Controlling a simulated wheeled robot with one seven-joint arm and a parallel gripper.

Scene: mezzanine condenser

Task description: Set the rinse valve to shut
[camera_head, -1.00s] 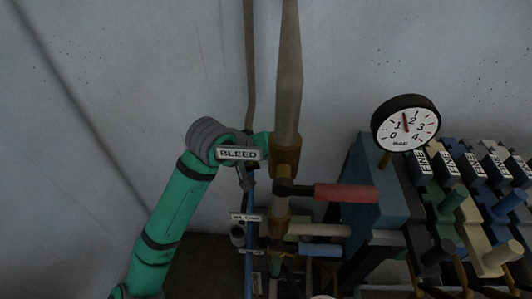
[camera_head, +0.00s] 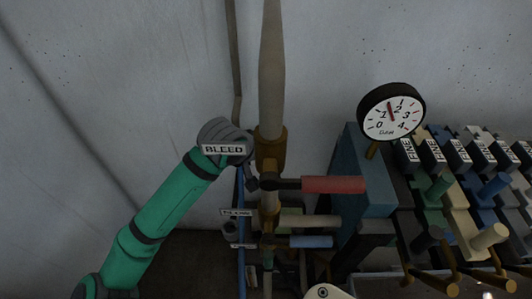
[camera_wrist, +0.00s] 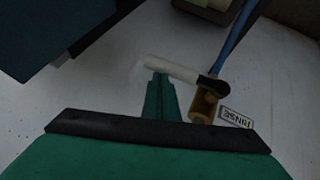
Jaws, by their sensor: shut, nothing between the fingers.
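In the wrist view a label reading RINSE (camera_wrist: 236,118), seen upside down, sits beside a brass valve body (camera_wrist: 203,105). The rinse valve's whitish lever (camera_wrist: 178,69) runs left from a black hub and lies roughly crosswise to the blue pipe. My gripper (camera_wrist: 160,80) is shut and empty, its fingertips at the lever's side; I cannot tell whether they touch it. In the head view my fingers are hidden behind the pipework.
A BLEED label (camera_head: 224,149) and red lever (camera_head: 333,184) sit on the upright pipe (camera_head: 271,80). A blue lever (camera_head: 311,241) is just below the cream one. A gauge (camera_head: 391,111) and several levered blocks stand at the right. Open wall lies left.

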